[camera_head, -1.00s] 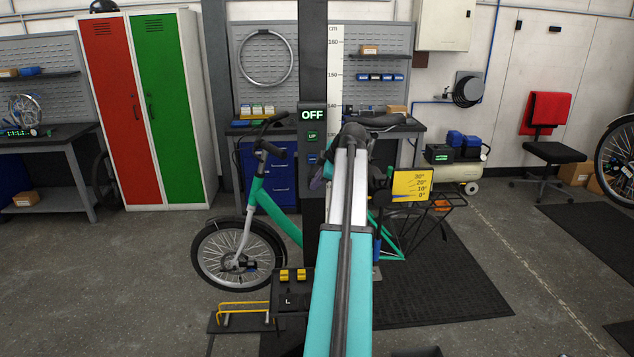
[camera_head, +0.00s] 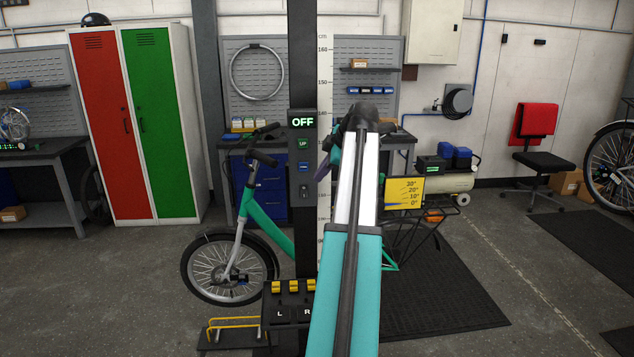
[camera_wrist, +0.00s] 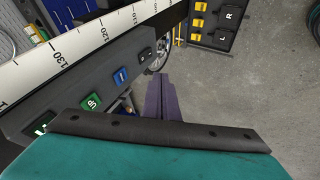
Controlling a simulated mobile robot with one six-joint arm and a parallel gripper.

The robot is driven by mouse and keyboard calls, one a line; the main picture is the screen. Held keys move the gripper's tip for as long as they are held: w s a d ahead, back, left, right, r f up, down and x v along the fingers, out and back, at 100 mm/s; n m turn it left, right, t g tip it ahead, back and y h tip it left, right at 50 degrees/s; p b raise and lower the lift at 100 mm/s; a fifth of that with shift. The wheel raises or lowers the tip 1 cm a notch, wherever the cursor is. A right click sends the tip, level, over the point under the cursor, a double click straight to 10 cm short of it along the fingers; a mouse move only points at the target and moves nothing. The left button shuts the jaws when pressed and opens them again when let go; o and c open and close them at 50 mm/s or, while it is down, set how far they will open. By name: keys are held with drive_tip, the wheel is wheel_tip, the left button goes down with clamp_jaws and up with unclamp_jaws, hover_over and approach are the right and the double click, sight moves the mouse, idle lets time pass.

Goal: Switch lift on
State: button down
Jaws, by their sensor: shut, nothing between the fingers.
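The lift's dark column (camera_head: 302,230) carries a control panel with a green-lit display (camera_head: 303,122) reading OFF. Below it are a green UP button (camera_head: 303,144), a blue button (camera_head: 304,167) and a small black switch (camera_head: 304,191). In the wrist view, the green button (camera_wrist: 92,101), blue button (camera_wrist: 120,76) and black switch (camera_wrist: 145,52) run in a slanted row. My gripper (camera_wrist: 160,84) is shut and empty, its purple fingers beside the panel near the switch end, apparently apart from it. In the head view, the gripper (camera_head: 322,172) is partly hidden by my arm, just right of the panel.
A teal bike (camera_head: 262,225) stands behind the column. A black box with yellow levers marked L and R (camera_head: 290,305) is at its base, beside a yellow rail (camera_head: 236,325). A yellow angle sign (camera_head: 404,193) stands right. Floor at the left front is clear.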

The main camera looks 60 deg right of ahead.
sight(304, 191)
drive_tip(key=shift+s+r, duration=0.1)
drive_tip(key=shift+r, duration=0.1)
drive_tip(key=shift+f, duration=0.1)
drive_tip(key=shift+a+f+b, duration=0.15)
drive_tip(key=shift+f+b, duration=0.5)
drive_tip(key=shift+b, duration=0.6)
drive_tip(key=d+p+x, duration=0.1)
drive_tip(key=p+x, duration=0.1)
drive_tip(key=x, duration=0.4)
drive_tip(key=w+d+r+p+x, duration=0.1)
drive_tip(key=p+x, duration=0.2)
drive_tip(key=x, duration=0.3)
drive_tip(key=shift+d, duration=0.3)
drive_tip(key=shift+s, duration=0.1)
